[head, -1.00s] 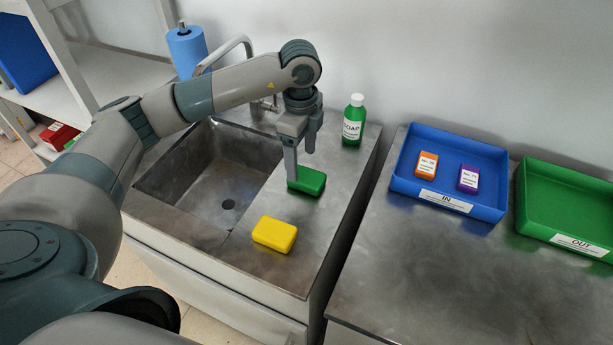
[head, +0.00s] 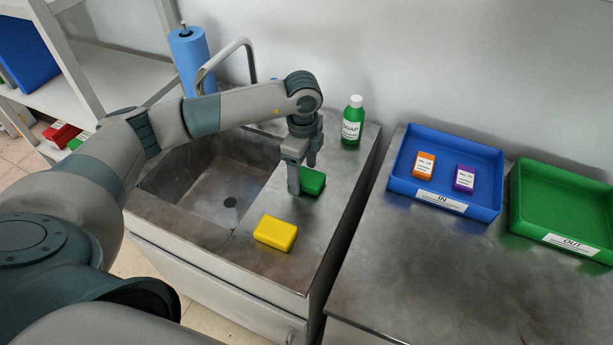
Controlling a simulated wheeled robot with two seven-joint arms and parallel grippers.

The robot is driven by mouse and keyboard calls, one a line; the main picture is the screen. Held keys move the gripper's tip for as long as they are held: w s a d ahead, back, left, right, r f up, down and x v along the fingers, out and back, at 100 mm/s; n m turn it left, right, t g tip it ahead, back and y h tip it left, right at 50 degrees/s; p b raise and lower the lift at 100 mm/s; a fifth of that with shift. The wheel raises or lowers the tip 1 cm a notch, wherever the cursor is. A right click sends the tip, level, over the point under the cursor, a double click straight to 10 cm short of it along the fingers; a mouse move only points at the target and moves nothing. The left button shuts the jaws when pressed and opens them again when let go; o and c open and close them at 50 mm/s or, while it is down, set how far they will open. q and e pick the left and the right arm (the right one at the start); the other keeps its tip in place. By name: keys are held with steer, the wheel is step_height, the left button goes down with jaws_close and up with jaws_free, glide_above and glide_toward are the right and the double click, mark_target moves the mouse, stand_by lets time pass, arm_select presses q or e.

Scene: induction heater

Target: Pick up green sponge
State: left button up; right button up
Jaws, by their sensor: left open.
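The green sponge (head: 314,181) lies on the metal sink top, right of the basin. My left gripper (head: 302,180) points down over it with its jaws open. One finger stands in front of the sponge's left part and hides it. The other finger is behind, near the sponge's far side. The fingers look low, about at sponge height; I cannot tell whether they touch it. My right gripper is not in view.
A yellow sponge (head: 275,233) lies nearer on the same top. A green soap bottle (head: 352,122) stands behind. The sink basin (head: 165,185) and faucet (head: 226,62) are left. Blue IN tray (head: 484,209) and green OUT tray (head: 524,232) sit on the right table.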

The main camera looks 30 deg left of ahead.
mark_target(304, 174)
arm_select(q)
steer(key=shift+c, duration=0.4)
steer(key=c, duration=1)
steer(key=shift+c, duration=0.2)
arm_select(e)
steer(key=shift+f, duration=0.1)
